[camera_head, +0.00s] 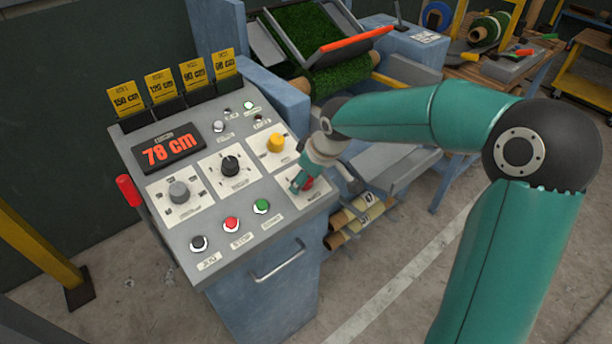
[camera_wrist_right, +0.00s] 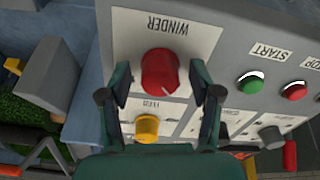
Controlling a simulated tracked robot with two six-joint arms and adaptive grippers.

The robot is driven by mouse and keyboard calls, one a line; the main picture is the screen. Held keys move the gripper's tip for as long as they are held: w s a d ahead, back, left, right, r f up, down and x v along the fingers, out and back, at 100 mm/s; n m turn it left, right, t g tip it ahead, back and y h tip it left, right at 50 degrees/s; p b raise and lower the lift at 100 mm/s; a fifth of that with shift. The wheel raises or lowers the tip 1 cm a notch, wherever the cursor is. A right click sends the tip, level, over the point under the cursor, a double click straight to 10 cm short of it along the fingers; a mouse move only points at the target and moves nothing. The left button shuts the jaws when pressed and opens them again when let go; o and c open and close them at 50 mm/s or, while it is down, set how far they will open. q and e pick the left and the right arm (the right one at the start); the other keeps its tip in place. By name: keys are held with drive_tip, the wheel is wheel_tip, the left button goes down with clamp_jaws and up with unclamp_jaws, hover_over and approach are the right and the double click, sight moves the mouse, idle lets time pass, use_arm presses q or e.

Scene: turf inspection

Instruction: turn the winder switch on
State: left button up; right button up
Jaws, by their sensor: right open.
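The winder switch (camera_wrist_right: 160,72) is a red round knob on a white plate marked WINDER, upside down in the right wrist view. A small pale mark shows at its lower edge. In the head view the red knob (camera_head: 307,184) is partly hidden by my right gripper (camera_head: 301,180) at the right side of the sloping control panel (camera_head: 205,217). In the wrist view my right gripper (camera_wrist_right: 160,82) is open, with one finger on each side of the knob. Gaps show between the fingers and the knob. My left gripper is in neither view.
A yellow knob (camera_head: 276,143) sits near the winder switch, with black (camera_head: 230,166) and grey (camera_head: 179,191) knobs further left. Green (camera_head: 262,206), red (camera_head: 232,224) and black (camera_head: 199,243) buttons line the front edge. The display (camera_head: 168,150) reads 78 cm. A green turf roll (camera_head: 345,78) lies behind.

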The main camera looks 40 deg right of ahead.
drive_tip(key=c, duration=1.1)
drive_tip(key=shift+c, duration=0.2)
drive_tip(key=m+b, duration=0.3)
drive_tip(key=shift+f+m, duration=0.15)
drive_tip(key=shift+m, duration=0.25)
drive_tip(key=m+b, duration=0.2)
drive_tip(key=m, duration=0.2)
drive_tip(key=shift+b, duration=0.35)
drive_tip(key=m+b, duration=0.2)
drive_tip(key=m, duration=0.3)
drive_tip(key=shift+m+h, duration=0.3)
drive_tip(key=shift+m, duration=0.1)
drive_tip(key=m+b, duration=0.1)
drive_tip(key=m, duration=0.3)
drive_tip(key=shift+r, duration=0.2)
drive_tip(key=shift+m, duration=0.3)
